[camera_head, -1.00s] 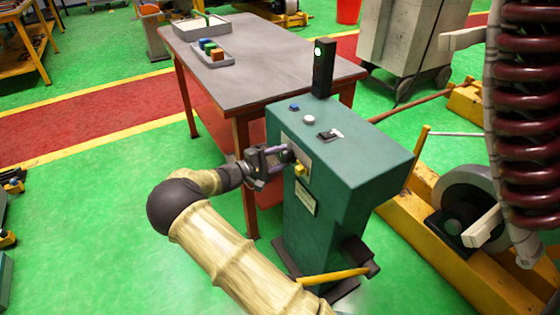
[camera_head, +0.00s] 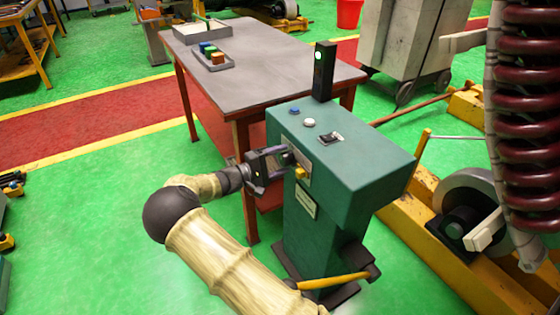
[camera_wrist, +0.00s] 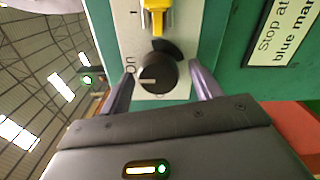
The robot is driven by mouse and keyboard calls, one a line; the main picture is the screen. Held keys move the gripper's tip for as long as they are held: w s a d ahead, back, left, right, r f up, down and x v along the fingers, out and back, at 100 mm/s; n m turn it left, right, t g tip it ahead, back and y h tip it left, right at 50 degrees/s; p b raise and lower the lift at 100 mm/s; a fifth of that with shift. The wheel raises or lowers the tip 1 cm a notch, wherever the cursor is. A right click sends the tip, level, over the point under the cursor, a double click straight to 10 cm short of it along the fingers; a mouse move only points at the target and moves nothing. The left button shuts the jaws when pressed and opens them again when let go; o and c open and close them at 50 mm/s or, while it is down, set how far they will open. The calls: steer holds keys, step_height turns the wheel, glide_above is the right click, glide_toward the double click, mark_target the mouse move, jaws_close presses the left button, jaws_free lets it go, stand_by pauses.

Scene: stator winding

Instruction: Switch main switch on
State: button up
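The main switch is a black rotary knob (camera_wrist: 158,76) on a pale plate, seen in the wrist view. Its white mark points left, toward the "On" label (camera_wrist: 130,67). My gripper (camera_wrist: 160,70) is open, with one finger on each side of the knob. Small gaps show between the fingers and the knob. In the head view my gripper (camera_head: 287,157) is at the upper front face of the green cabinet (camera_head: 340,185), and it hides the knob there.
A yellow part (camera_wrist: 155,14) sits just beside the knob. The cabinet top carries a blue button (camera_head: 294,110), a white button (camera_head: 309,122), a black switch (camera_head: 331,138) and a black lamp post (camera_head: 323,72). A grey table (camera_head: 255,75) stands behind. A yellow lever (camera_head: 335,279) sticks out low.

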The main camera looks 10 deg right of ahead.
steer(key=p+v, duration=0.1)
steer(key=v, duration=1.6)
steer(key=shift+a, duration=0.15)
